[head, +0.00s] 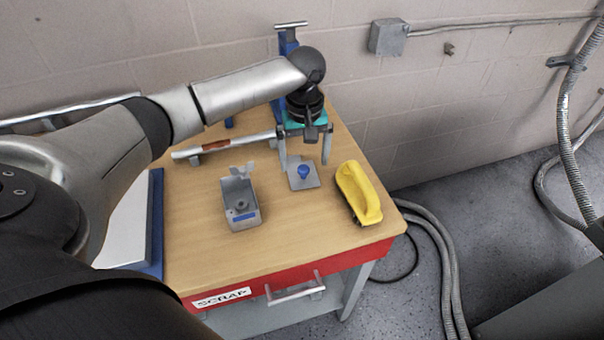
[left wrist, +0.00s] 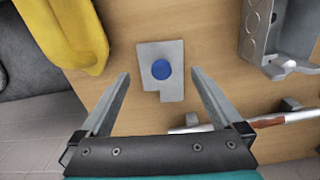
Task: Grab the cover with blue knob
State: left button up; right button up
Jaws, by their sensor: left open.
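The cover (head: 311,181) is a small flat grey plate with a blue knob (head: 304,171) on top. It lies on the wooden table, right of the open grey metal box. In the left wrist view the cover (left wrist: 172,92) lies ahead of my fingertips, with the blue knob (left wrist: 161,69) roughly midway between the finger lines. My left gripper (head: 305,160) is open and empty, pointing down above the cover; it also shows in the left wrist view (left wrist: 160,74). My right gripper is not in view.
The grey metal box (head: 243,219) stands left of the cover. A yellow tool-like object (head: 357,192) stands close on the right. A metal bar (head: 222,145) lies behind the box. The table (head: 285,245) is bare in front. A wall stands behind.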

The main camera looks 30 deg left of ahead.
aim_at(303, 167)
pick_arm(q)
notch_tip(303, 167, down, 4)
jog(key=shift+s+a+r+b, duration=0.1)
jog(key=shift+b, duration=0.3)
jog(key=c, duration=1.2)
jog(key=shift+r, duration=0.1)
